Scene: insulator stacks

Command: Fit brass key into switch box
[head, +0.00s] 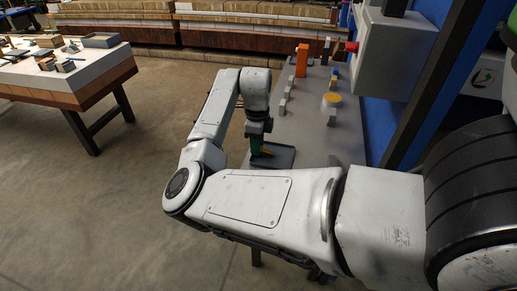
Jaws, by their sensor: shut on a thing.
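My gripper (257,147) points down over a dark shallow tray (283,158) at the near left edge of the grey bench. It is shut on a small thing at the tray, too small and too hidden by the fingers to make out. I cannot pick out the brass key for certain. A pale grey box (397,55) with a red knob (352,46) on its left side stands at the right, beyond the bench; it may be the switch box. No keyhole shows on it from here.
The grey bench (312,132) carries an orange block (302,60), a yellow-topped round piece (332,100) and several small grey blocks. A table (95,72) with small parts is far left. Open floor lies between.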

